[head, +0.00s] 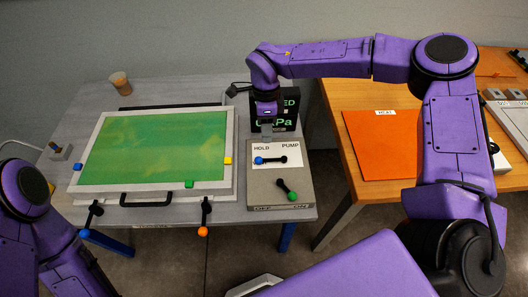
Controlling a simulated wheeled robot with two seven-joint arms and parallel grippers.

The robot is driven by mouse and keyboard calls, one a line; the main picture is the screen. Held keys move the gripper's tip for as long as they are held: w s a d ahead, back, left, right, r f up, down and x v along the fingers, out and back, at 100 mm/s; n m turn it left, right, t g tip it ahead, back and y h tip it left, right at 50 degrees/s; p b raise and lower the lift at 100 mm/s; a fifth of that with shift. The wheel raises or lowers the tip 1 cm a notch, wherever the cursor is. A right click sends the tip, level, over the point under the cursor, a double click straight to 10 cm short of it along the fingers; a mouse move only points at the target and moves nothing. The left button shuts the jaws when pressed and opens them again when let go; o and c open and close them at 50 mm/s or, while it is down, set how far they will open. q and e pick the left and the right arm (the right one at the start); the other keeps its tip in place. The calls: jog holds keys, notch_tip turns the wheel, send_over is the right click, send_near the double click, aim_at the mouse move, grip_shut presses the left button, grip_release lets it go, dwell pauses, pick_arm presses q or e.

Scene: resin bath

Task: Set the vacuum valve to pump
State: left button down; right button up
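The valve box (264,197) sits at the right end of the grey table, with a white plate marked HOLD on the left and PUMP on the right. Its black lever with a blue ball (259,160) lies level across the plate, the ball at the left under HOLD. A second black lever with a green ball (292,196) slants down to the right below it. My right gripper (266,132) points down just behind the plate, in front of the dark display, apart from the blue ball as seen here. Its finger gap is unclear. My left gripper is out of view.
A framed green panel (155,148) with clamps along its front fills the table's middle. A dark display (288,108), partly hidden by my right gripper, stands behind the box. A brown cup (120,83) stands at the back left. An orange mat (382,145) lies on the wooden table at right.

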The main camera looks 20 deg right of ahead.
aim_at(268, 159)
jog(key=f, duration=0.3)
jog(key=s+f+p, duration=0.1)
jog(key=f, duration=0.2)
jog(key=s+f+p, duration=0.1)
jog(key=f, duration=0.2)
jog(key=shift+s+a, duration=0.1)
jog(key=shift+a, duration=0.1)
grip_shut()
